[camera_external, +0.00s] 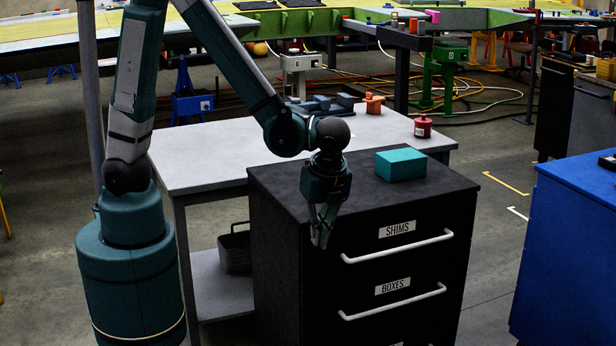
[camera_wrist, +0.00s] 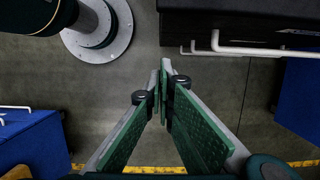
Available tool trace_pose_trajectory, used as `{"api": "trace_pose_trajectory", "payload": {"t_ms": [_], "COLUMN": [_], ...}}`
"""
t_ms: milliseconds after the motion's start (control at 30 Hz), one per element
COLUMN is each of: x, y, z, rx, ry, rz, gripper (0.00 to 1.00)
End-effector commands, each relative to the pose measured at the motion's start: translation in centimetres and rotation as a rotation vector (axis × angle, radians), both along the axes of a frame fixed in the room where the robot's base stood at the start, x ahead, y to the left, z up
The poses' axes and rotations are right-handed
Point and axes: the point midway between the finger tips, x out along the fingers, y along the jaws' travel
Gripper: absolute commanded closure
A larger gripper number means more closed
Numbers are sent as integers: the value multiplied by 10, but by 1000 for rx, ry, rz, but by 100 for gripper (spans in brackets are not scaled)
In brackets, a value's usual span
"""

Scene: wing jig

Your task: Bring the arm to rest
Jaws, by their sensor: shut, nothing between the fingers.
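My gripper (camera_external: 322,238) hangs pointing down in front of the black drawer cabinet (camera_external: 290,225), left of its SHIMS label. In the wrist view my gripper (camera_wrist: 164,68) has its two green-padded fingers meeting at the tips, shut with nothing between them. In the wrist view the fingers are over bare grey floor, with the cabinet's dark edge and white handles (camera_wrist: 245,50) at the upper right. I cannot tell the exact gap between my gripper and the cabinet front.
A teal box (camera_external: 401,164) lies on the cabinet top. A grey table (camera_external: 205,160) behind holds a red canister (camera_external: 423,127) and an orange part (camera_external: 373,104). A blue cabinet (camera_external: 565,250) stands at the right. Open floor (camera_external: 500,230) lies between the cabinets.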

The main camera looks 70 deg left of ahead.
Motion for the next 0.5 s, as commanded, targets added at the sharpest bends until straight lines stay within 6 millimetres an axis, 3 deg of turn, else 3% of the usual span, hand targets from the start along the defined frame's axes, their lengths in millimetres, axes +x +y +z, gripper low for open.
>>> {"api": "trace_pose_trajectory", "payload": {"t_ms": [500], "x": [3], "y": [7], "z": [8], "rx": [-16], "ry": [-18], "rz": [38], "gripper": [100]}}
